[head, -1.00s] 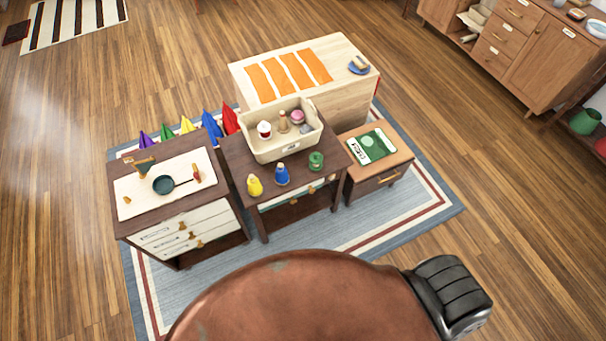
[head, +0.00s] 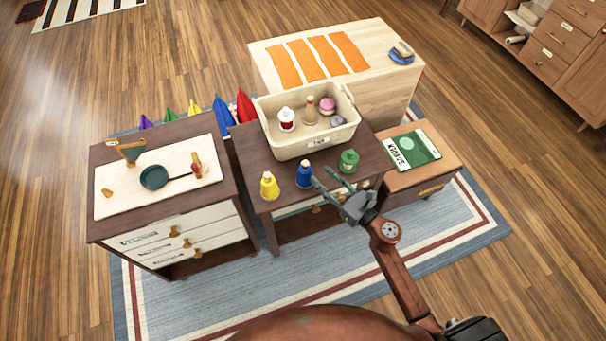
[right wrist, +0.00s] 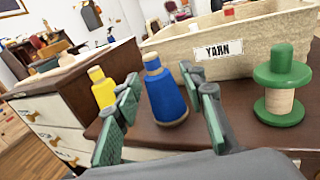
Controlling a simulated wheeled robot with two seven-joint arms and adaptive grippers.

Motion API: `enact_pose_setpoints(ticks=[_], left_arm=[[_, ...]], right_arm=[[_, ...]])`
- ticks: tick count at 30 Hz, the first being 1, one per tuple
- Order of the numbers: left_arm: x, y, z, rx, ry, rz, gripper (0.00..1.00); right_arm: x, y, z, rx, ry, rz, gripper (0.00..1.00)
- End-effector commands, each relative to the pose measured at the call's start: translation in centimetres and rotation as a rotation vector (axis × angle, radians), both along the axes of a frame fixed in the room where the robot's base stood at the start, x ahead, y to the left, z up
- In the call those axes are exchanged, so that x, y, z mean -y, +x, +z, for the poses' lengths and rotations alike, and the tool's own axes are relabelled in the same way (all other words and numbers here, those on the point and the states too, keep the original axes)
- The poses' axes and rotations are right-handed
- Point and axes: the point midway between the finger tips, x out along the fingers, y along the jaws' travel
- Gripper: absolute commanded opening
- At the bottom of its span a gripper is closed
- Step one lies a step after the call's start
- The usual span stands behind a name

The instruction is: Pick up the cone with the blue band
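The blue cone (head: 304,176), with a pale top and a thin tan edge at its base, stands upright at the front of the dark brown table. In the right wrist view the blue cone (right wrist: 166,98) shows between my fingers. My right gripper (head: 321,176) is open and empty, just right of and in front of the cone. In the right wrist view its fingers (right wrist: 163,84) are spread to either side of the cone; I cannot tell whether they touch it. My left gripper is not in view.
A yellow cone (head: 269,186) stands left of the blue one. A green spool (head: 348,161) stands to the right, close to my gripper; it also shows in the right wrist view (right wrist: 281,85). A cream bin labelled YARN (head: 290,150) stands behind. A drawer cabinet (head: 180,240) is at left.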

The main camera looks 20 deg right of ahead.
Motion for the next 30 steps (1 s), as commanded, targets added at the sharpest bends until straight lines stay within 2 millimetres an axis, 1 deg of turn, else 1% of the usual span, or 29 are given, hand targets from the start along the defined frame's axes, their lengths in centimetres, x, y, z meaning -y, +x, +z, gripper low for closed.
enact_pose_setpoints(ticks=[1, 3, 11, 15, 19, 22, 28, 30], left_arm=[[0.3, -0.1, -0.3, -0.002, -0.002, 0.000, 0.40], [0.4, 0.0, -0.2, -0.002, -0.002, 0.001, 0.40], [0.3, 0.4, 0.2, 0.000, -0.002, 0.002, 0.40], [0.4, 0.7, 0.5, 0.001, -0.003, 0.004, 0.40], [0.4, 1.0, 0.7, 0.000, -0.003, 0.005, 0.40], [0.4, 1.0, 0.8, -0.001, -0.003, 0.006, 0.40], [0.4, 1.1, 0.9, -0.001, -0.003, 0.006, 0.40], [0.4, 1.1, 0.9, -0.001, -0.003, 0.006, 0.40]], right_arm=[[-0.5, 0.2, 0.1, 0.016, -0.035, 0.016, 0.38], [-1.1, 0.8, 0.3, 0.029, -0.059, 0.028, 0.38], [-2.3, 3.2, 0.4, 0.029, -0.058, 0.026, 0.38], [-3.4, 5.1, 0.4, 0.028, -0.057, 0.025, 0.38], [-4.0, 6.5, 0.3, 0.026, -0.054, 0.024, 0.38], [-4.2, 6.9, 0.2, 0.024, -0.054, 0.024, 0.38], [-4.2, 6.9, 0.3, 0.024, -0.054, 0.024, 0.38], [-4.2, 6.9, 0.3, 0.024, -0.054, 0.023, 0.34]])
